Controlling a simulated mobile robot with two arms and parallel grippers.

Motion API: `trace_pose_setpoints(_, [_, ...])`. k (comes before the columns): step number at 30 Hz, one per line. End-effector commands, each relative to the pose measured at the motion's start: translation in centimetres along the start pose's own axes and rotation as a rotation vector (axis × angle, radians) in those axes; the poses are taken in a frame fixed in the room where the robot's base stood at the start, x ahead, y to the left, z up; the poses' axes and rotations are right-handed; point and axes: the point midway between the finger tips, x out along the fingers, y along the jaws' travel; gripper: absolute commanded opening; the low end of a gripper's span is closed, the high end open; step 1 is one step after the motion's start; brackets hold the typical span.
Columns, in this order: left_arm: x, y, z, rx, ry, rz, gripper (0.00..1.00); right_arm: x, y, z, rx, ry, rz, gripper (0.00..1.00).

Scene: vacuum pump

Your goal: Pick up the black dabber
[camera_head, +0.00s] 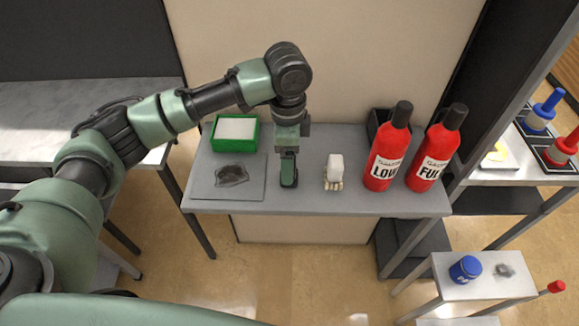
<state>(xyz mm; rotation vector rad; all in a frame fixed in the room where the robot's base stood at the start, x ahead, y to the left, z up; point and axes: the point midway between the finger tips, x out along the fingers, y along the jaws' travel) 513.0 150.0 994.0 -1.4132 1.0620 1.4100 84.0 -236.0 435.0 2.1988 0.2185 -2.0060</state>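My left arm reaches in from the left over the grey table (320,205), and its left gripper (288,172) points down at the middle of the table. The fingers show edge-on as a green strip with a dark part at the tip. I cannot tell whether they are open or shut, or whether the dark part is an object. I cannot pick out a black dabber with certainty. A blue-handled dabber-like tool (543,110) and a red-handled one (563,148) stand on the right-hand bench. My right gripper is not in view.
A grey plate with a dark smear (230,175) and a green box (235,132) lie left of the gripper. A blue jar (465,269) sits on a low stand.

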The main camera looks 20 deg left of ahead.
Motion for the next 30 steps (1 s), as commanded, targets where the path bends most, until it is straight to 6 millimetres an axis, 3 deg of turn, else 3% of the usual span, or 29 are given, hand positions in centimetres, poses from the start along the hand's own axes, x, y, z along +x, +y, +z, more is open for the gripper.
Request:
trace_pose_setpoints(3, [1.6,-0.1,-0.1,-0.002,-0.003,0.004,0.8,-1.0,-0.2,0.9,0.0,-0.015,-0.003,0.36])
trace_pose_setpoints(9, [4.1,-0.2,-0.1,0.0,-0.001,0.001,0.8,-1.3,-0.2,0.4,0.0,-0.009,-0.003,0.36])
trace_pose_setpoints(17, [4.5,-0.3,-0.1,0.0,0.0,-0.001,0.8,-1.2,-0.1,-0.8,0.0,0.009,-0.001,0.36])
trace_pose_setpoints(24, [4.5,-0.3,-0.1,0.0,0.0,0.0,0.16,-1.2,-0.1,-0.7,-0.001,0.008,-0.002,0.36])
trace_pose_setpoints(30, [4.5,-0.3,-0.1,0.0,0.0,-0.001,0.12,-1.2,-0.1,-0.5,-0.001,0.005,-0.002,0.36])
